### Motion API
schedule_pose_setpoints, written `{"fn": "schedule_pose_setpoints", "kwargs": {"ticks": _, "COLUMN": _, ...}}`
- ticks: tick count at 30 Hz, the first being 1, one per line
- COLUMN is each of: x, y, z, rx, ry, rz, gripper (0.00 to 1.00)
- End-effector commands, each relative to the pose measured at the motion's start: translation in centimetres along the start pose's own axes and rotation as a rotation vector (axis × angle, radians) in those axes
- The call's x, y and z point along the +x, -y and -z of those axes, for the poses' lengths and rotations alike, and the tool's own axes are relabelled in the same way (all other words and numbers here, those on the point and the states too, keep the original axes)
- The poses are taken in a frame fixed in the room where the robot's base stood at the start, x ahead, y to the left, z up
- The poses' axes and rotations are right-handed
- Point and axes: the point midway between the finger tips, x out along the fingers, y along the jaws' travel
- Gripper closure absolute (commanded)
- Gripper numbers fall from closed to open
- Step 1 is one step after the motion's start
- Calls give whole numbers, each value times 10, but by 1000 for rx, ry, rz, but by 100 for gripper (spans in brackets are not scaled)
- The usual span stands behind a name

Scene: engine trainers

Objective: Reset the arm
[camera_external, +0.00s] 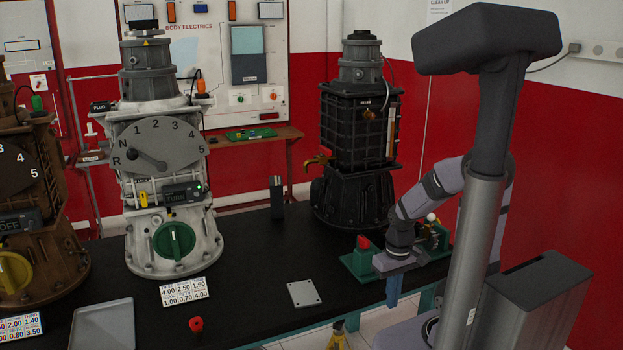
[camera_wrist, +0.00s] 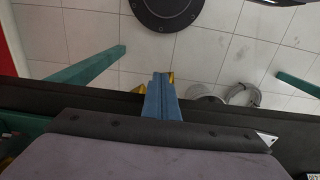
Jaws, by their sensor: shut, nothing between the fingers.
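My gripper (camera_external: 393,298) hangs down at the right front edge of the black bench (camera_external: 262,262) in the external view. Its blue fingers are together with nothing between them. In the wrist view the blue fingers (camera_wrist: 161,90) reach out past the dark bench edge, over the tiled floor. My gripper is apart from the engine trainers. The arm is bent low, beside a green fixture (camera_external: 361,260) with a red knob; part of this fixture is hidden behind the arm.
A white trainer (camera_external: 170,185), a brown trainer (camera_external: 38,235) and a black trainer (camera_external: 355,200) stand on the bench. A grey tray (camera_external: 100,325), a small metal plate (camera_external: 304,293) and a red knob (camera_external: 196,325) lie towards the front. Teal legs (camera_wrist: 90,68) show below the bench.

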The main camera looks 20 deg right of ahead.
Motion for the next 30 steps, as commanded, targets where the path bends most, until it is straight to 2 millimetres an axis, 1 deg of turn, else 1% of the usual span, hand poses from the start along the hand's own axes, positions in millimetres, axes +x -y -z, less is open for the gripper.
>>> {"fn": "schedule_pose_setpoints", "kwargs": {"ticks": 1, "x": -18, "y": 0, "z": 0, "rx": -1, "ry": 0, "rz": 0, "gripper": 100}}
{"fn": "schedule_pose_setpoints", "kwargs": {"ticks": 5, "x": -43, "y": 0, "z": 0, "rx": -2, "ry": 0, "rz": 0, "gripper": 100}}
{"fn": "schedule_pose_setpoints", "kwargs": {"ticks": 12, "x": -107, "y": 0, "z": 0, "rx": -4, "ry": 1, "rz": 0, "gripper": 100}}
{"fn": "schedule_pose_setpoints", "kwargs": {"ticks": 15, "x": -127, "y": 0, "z": 0, "rx": -5, "ry": 1, "rz": 0, "gripper": 100}}
{"fn": "schedule_pose_setpoints", "kwargs": {"ticks": 18, "x": -142, "y": 0, "z": 0, "rx": -5, "ry": 1, "rz": 0, "gripper": 100}}
{"fn": "schedule_pose_setpoints", "kwargs": {"ticks": 21, "x": -150, "y": 0, "z": 0, "rx": -6, "ry": 1, "rz": 0, "gripper": 100}}
{"fn": "schedule_pose_setpoints", "kwargs": {"ticks": 25, "x": -154, "y": 0, "z": 0, "rx": -6, "ry": 1, "rz": 0, "gripper": 100}}
{"fn": "schedule_pose_setpoints", "kwargs": {"ticks": 30, "x": -153, "y": 0, "z": 0, "rx": -6, "ry": 1, "rz": 0, "gripper": 100}}
